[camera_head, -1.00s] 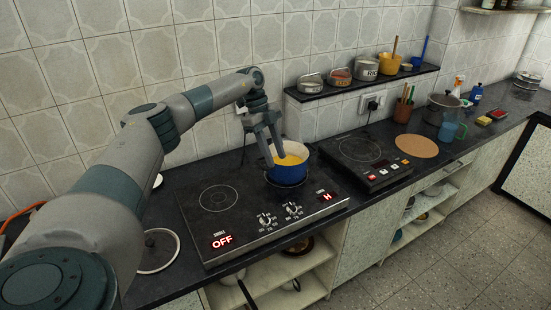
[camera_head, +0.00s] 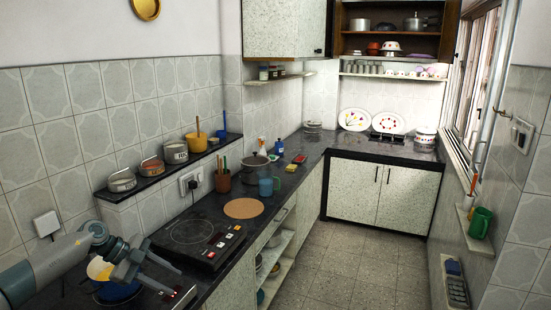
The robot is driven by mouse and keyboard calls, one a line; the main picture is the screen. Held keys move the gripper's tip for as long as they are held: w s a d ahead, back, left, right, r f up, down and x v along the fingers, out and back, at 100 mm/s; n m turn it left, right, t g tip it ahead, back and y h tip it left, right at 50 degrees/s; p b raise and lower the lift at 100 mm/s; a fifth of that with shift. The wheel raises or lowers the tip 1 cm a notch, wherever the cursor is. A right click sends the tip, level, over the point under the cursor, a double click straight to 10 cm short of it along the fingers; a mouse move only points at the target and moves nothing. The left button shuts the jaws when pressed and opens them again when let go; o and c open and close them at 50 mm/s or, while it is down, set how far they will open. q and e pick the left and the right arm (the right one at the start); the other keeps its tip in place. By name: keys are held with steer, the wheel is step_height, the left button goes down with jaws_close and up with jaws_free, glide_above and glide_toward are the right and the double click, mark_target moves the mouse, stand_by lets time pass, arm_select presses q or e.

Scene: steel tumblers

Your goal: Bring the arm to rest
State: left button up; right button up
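My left arm (camera_head: 45,268) comes in from the lower left. Its gripper (camera_head: 175,281) has its two fingers spread apart with nothing seen between them. It overlaps the right part of a blue pot (camera_head: 118,293) with yellow contents in the picture; I cannot tell the gap between them. The pot stands on the near hob and is partly hidden by the gripper. My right gripper is not in view. Small steel-looking vessels (camera_head: 376,67) stand in a row on the far wall shelf.
A second hob (camera_head: 192,232), a round brown mat (camera_head: 243,208), a blue mug (camera_head: 267,187) and a dark pot (camera_head: 255,168) stand along the counter. A wall ledge holds canisters (camera_head: 175,152) and a yellow pot (camera_head: 196,142). The floor (camera_head: 340,262) is clear.

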arm_select(q)
steer(key=s+d+r+n+t+h, duration=0.1)
steer(key=d+t+h, duration=0.25)
steer(key=d, duration=0.75)
steer(key=s+d+r+n+t+h, duration=0.1)
steer(key=d+n+t+h, duration=0.3)
steer(key=d, duration=0.7)
steer(key=s+a+f+n+t+y, duration=0.1)
steer(key=s+a+f+n+y, duration=0.4)
steer(key=s+f+n+y, duration=0.4)
steer(key=s+a+f+n+t+y, duration=0.1)
steer(key=s+a+f+n+y, duration=0.35)
steer(key=s+y, duration=0.4)
steer(key=s+a+f+g+h, duration=0.1)
steer(key=s+a+f+g, duration=0.2)
steer(key=s, duration=1.1)
steer(key=s+f+g+h, duration=0.1)
steer(key=s+f+g, duration=0.35)
steer(key=s, duration=0.95)
step_height(320, 180, down, 29)
steer(key=g+b, duration=0.2)
steer(key=b, duration=0.1)
steer(key=s+a+f+g+b, duration=0.1)
steer(key=s+a+f+b, duration=0.1)
steer(key=s+f, duration=1.7)
step_height(320, 180, down, 3)
steer(key=shift+a+f+b, duration=0.1)
steer(key=shift+a+b, duration=0.25)
steer(key=shift+a, duration=0.25)
